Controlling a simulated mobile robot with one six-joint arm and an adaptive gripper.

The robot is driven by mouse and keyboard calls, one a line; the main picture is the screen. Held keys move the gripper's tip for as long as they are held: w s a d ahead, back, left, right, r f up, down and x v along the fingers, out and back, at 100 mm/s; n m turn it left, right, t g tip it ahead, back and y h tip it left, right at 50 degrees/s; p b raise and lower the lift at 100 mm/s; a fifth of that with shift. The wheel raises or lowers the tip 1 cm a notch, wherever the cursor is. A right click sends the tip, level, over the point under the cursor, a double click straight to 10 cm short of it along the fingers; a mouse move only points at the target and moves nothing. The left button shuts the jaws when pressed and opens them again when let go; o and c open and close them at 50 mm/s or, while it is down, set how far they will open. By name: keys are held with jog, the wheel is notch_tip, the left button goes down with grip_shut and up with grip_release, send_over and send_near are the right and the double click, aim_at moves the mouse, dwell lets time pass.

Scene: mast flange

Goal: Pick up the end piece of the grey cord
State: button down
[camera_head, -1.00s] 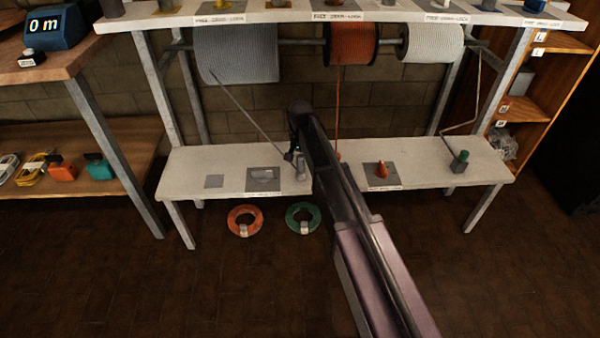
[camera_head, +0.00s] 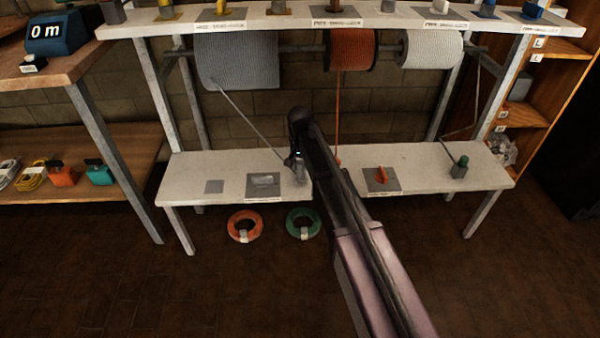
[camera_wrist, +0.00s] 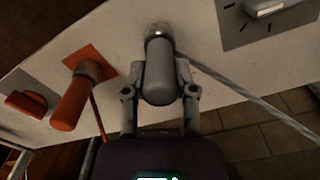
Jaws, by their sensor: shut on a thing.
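The grey cord (camera_head: 250,123) runs from the large grey spool (camera_head: 237,60) down to the white bench. In the wrist view the cord (camera_wrist: 250,96) meets the bench side of its end piece. The end piece (camera_wrist: 160,78) is a grey cylinder, upright near the bench top, with a rounded metal tip at its far end. My gripper (camera_wrist: 158,92) is shut on the end piece, one finger on each side. In the head view my gripper (camera_head: 297,160) is small and partly hidden by my arm.
The white bench (camera_head: 222,162) carries a plate with a grey piece (camera_head: 264,180), an orange piece (camera_head: 381,175) and a green-topped piece (camera_head: 460,167). An orange cord (camera_head: 337,115) hangs close beside my arm. Orange (camera_head: 245,238) and green (camera_head: 303,235) rings lie below the bench.

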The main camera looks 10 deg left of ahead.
aim_at(300, 162)
jog(key=shift+r, duration=0.1)
notch_tip(300, 162, up, 3)
jog(key=p, duration=0.3)
jog(key=shift+r, duration=0.1)
jog(key=shift+s+r+p, duration=0.15)
jog(key=shift+r+p, duration=0.15)
jog(key=shift+p, duration=0.25)
jog(key=s+d, duration=0.3)
jog(key=s, duration=0.4)
jog(key=s+d+r, duration=0.1)
jog(key=s+d, duration=0.2)
jog(key=s, duration=0.4)
jog(key=shift+s+p, duration=0.25)
jog(key=shift+p, duration=0.2)
jog(key=shift+r, duration=0.1)
jog(key=shift+w+d, duration=0.1)
jog(key=shift+d, duration=0.1)
